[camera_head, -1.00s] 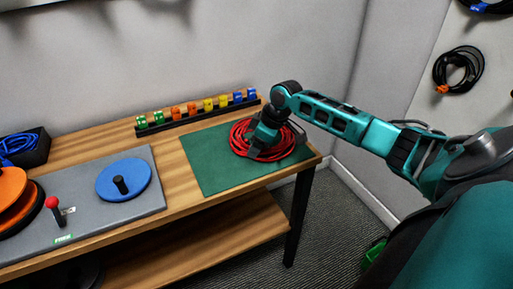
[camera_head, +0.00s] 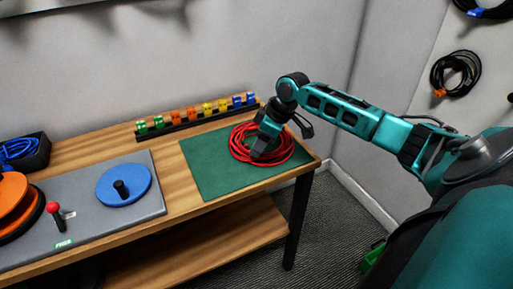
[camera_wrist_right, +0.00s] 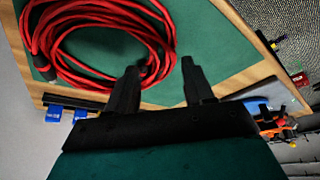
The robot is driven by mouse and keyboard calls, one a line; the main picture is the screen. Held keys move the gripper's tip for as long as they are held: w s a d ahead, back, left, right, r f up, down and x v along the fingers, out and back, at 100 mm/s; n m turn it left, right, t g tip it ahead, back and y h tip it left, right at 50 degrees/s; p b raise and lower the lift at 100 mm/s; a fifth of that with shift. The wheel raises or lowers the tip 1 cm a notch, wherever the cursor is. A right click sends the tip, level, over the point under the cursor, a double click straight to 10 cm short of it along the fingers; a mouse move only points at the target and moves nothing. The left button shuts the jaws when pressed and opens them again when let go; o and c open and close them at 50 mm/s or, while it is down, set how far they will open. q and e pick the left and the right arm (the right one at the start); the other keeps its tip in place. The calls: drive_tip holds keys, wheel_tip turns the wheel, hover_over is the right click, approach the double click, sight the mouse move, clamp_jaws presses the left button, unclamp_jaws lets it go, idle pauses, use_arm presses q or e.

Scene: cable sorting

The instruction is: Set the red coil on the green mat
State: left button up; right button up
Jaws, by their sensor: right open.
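The red coil (camera_head: 283,152) lies flat on the green mat (camera_head: 210,167), toward the mat's right part. The coil also shows in the right wrist view (camera_wrist_right: 70,20), on the mat (camera_wrist_right: 220,45). My left gripper is not in view.
A rack with several coloured clips (camera_head: 200,116) stands along the table's back. A grey board (camera_head: 140,207) with a blue disc (camera_head: 124,181) and a red-knobbed lever (camera_head: 54,208) lies to the left. A black bin (camera_head: 24,150) holds blue cable. The mat's left part is clear.

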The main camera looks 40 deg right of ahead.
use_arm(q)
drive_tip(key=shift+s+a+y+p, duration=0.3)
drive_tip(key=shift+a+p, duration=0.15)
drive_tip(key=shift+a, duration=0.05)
use_arm(e)
drive_tip(key=v, duration=0.8)
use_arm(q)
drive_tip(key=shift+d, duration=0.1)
use_arm(e)
drive_tip(key=shift+r, duration=0.1)
drive_tip(key=s+a+f+g, duration=0.1)
drive_tip(key=s+a+f, duration=0.55)
drive_tip(key=a, duration=0.25)
drive_tip(key=s+a+f, duration=0.5)
drive_tip(key=a+f, duration=0.2)
drive_tip(key=a, duration=0.1)
drive_tip(key=s+a+r+m+h, duration=0.2)
drive_tip(key=s+a+m, duration=0.3)
drive_tip(key=s, duration=0.7)
use_arm(q)
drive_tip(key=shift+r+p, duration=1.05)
drive_tip(key=shift+p, duration=0.05)
use_arm(e)
drive_tip(key=w+a+f+n+t+y, duration=0.1)
drive_tip(key=w+a+f+t, duration=0.1)
drive_tip(key=w+f+t, duration=0.4)
drive_tip(key=shift+w+a+f+t+y, duration=0.25)
drive_tip(key=shift+w+a+t+y, duration=0.05)
drive_tip(key=shift+w+t, duration=0.6)
